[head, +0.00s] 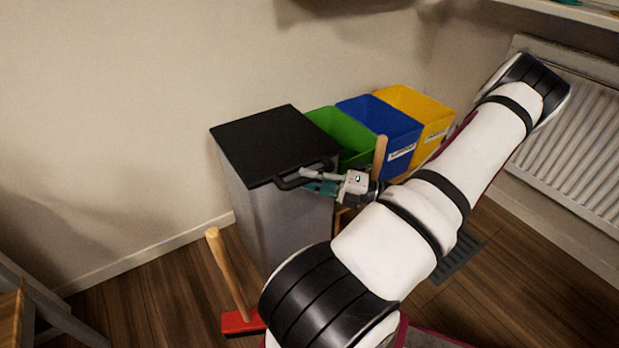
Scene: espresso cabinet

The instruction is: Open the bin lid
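The bin (272,217) is a tall grey box against the wall, with a flat black lid (268,140) that lies closed on top. A black bar handle (290,183) sticks out at the lid's front right edge. My gripper (308,181) reaches in from the right, and its fingers are at the handle's right part. The fingers overlap the handle in this view. They are too small and partly hidden to tell whether they are closed on it.
Green (342,138), blue (392,130) and yellow (428,112) open boxes stand right of the bin. A wooden-handled tool with a red head (242,322) stands in front of the bin. A white radiator (575,150) is at the right. Wood floor shows at the lower left.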

